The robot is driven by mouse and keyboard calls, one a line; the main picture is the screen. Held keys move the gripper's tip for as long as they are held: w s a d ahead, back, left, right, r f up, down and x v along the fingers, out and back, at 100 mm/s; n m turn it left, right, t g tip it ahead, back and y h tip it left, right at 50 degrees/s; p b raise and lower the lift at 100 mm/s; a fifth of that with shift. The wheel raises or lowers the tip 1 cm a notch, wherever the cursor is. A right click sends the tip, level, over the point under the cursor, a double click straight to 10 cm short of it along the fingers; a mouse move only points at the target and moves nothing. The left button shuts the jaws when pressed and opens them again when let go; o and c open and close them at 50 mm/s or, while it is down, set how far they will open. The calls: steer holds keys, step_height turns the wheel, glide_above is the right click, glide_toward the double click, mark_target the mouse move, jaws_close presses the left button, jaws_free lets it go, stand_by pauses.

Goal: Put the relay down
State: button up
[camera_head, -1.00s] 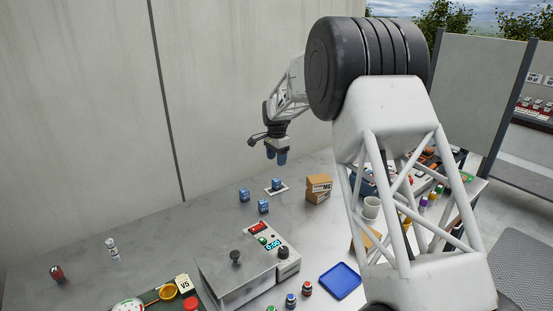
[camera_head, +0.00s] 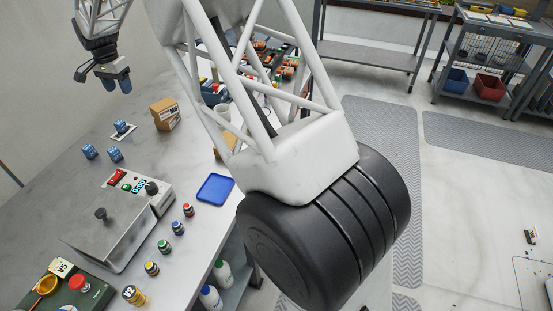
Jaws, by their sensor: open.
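Three small blue blocks with pale markings, which look like relays, are on the grey table. One blue block (camera_head: 120,127) sits on a small white plate (camera_head: 130,129). The other two, a left block (camera_head: 88,152) and a right block (camera_head: 115,155), stand on bare table just nearer the viewer. My gripper (camera_head: 117,86) is open, pointing down in the air above the block on the plate, apart from it. Its blue fingertips show nothing between them.
Cardboard boxes (camera_head: 166,115) stand right of the plate. A grey machine (camera_head: 110,222) with a control panel, a blue tray (camera_head: 215,188) and several small bottles are nearer. Bare table (camera_head: 60,200) lies left of the blocks. My large arm links cover the table's right part.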

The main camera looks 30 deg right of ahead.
steer(key=s+d+r+n, duration=0.1)
steer(key=s+d+r, duration=0.4)
steer(key=s, duration=0.4)
steer(key=s+d+r+n+t, duration=0.1)
steer(key=s+d+r, duration=0.2)
steer(key=s+d, duration=0.45)
steer(key=s+d+r+n, duration=0.2)
steer(key=s+d+r, duration=0.35)
steer(key=s, duration=0.45)
steer(key=s+d+f+n, duration=0.1)
steer(key=s+d+f, duration=0.1)
steer(key=s, duration=0.8)
steer(key=s+d+f+n, duration=0.1)
steer(key=s+d, duration=0.3)
steer(key=s, duration=0.7)
steer(key=s+d+f+n+t, duration=0.1)
steer(key=s+d+f, duration=0.2)
steer(key=s, duration=0.7)
steer(key=shift+s+d+f+n, duration=0.3)
steer(key=shift+d+f+n, duration=0.1)
